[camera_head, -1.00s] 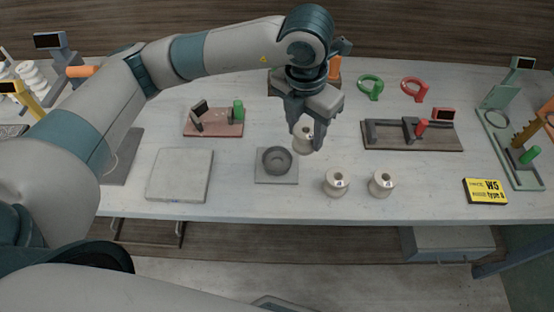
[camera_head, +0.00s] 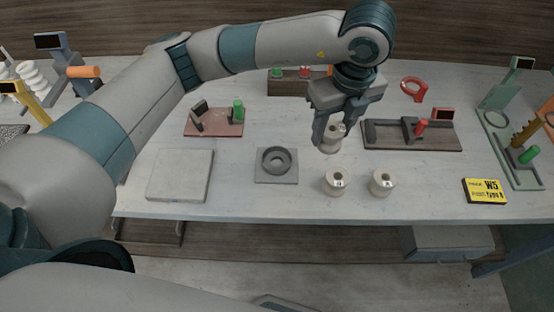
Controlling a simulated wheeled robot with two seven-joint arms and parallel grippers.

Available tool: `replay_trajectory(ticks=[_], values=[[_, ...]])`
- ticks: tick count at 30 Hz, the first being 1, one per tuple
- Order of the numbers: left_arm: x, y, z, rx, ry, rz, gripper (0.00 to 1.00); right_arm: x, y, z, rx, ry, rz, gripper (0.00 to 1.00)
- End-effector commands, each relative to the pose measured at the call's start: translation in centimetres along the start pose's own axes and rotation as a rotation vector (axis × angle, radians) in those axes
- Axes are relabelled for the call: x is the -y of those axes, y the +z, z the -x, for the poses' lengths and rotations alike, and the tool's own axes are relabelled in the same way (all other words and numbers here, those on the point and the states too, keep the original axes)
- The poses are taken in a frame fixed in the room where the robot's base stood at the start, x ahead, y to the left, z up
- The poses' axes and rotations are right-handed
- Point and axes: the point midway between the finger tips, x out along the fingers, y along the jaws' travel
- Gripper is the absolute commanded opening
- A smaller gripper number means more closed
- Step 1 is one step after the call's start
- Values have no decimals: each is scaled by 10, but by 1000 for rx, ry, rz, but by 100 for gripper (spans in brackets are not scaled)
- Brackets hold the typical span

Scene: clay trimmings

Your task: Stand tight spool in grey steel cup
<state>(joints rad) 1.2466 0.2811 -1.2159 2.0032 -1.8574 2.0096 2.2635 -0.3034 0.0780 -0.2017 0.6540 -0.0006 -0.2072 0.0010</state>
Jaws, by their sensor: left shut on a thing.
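My left gripper (camera_head: 334,143) points down and is shut on a pale spool (camera_head: 333,135), partly hidden between the fingers. The held spool appears to be above the table, behind two other spools. The grey steel cup (camera_head: 265,160) is a round ring shape on a square grey plate, to the left of the held spool and apart from it. One pale spool (camera_head: 335,182) stands upright just in front of my gripper. Another pale spool (camera_head: 381,182) stands to its right. Which spool is the tight one I cannot tell. My right gripper is not in view.
A flat grey slab (camera_head: 180,174) lies left of the cup. A dark gauge board (camera_head: 440,140) lies right of my gripper. A yellow "W5" sign (camera_head: 485,191) is at the front right. A brown rack (camera_head: 290,87) stands behind. The table's front edge is clear.

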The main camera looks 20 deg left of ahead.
Motion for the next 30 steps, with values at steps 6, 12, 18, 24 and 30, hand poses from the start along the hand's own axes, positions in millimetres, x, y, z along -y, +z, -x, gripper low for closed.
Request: replay_trajectory(ticks=[6,12,18,24,30], values=[[0,0,0,0,0,5,13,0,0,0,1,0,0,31],[-2,2,-1,0,1,4,13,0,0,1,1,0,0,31],[-19,12,-13,-2,3,5,13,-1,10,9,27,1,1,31],[-49,32,-35,-1,5,8,13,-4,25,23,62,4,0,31],[-78,50,-60,0,4,5,13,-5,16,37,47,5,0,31]])
